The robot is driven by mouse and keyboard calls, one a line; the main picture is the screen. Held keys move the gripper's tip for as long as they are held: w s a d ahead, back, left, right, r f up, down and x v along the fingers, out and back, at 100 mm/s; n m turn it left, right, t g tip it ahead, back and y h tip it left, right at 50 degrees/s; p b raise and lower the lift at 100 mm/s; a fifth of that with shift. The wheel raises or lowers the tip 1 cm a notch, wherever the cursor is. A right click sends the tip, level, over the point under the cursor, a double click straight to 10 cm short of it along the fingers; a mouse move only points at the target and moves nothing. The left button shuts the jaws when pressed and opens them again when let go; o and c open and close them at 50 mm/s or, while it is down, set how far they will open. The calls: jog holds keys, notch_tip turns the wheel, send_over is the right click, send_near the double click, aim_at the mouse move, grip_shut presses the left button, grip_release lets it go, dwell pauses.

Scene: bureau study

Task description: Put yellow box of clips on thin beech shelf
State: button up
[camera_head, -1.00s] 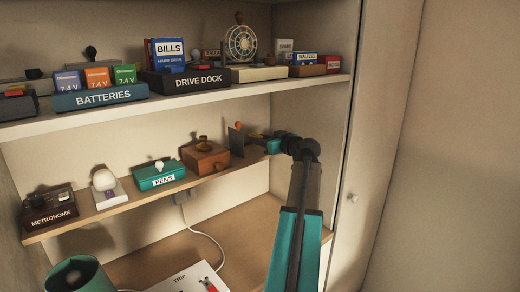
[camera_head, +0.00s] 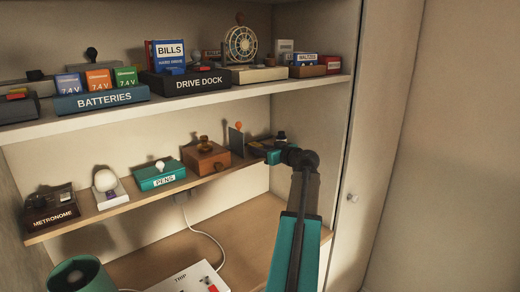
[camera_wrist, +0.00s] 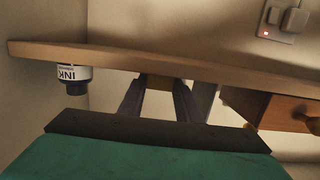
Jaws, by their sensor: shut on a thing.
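The thin beech shelf (camera_head: 120,208) is the lower wooden board in the head view. It crosses the wrist view, upside down, as a pale board (camera_wrist: 110,55). My gripper (camera_wrist: 158,92) has both fingers at the shelf, between an ink bottle (camera_wrist: 72,78) and a wooden drawer box (camera_wrist: 285,112). A small dark-yellow patch, the yellow box of clips (camera_wrist: 158,82), shows between the fingertips, mostly hidden. It looks close to the shelf; I cannot tell whether it touches. In the head view my gripper (camera_head: 272,155) is at the shelf's right end, and the box is hidden.
The shelf also holds a metronome (camera_head: 52,207), a white egg-shaped item (camera_head: 106,181), a teal pens tray (camera_head: 160,175), the wooden box (camera_head: 205,158) and an upright dark plate (camera_head: 236,140). A crowded white shelf (camera_head: 200,95) is above; a desk (camera_head: 235,232) is below.

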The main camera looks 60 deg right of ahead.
jog(key=o, duration=1.2)
jog(key=shift+c, duration=0.2)
jog(key=shift+s+r, duration=0.1)
jog(key=b+v, duration=0.2)
jog(key=v, duration=0.9)
jog(key=shift+s+a+b, duration=0.2)
jog(key=shift+s+b, duration=0.1)
jog(key=shift+s, duration=0.05)
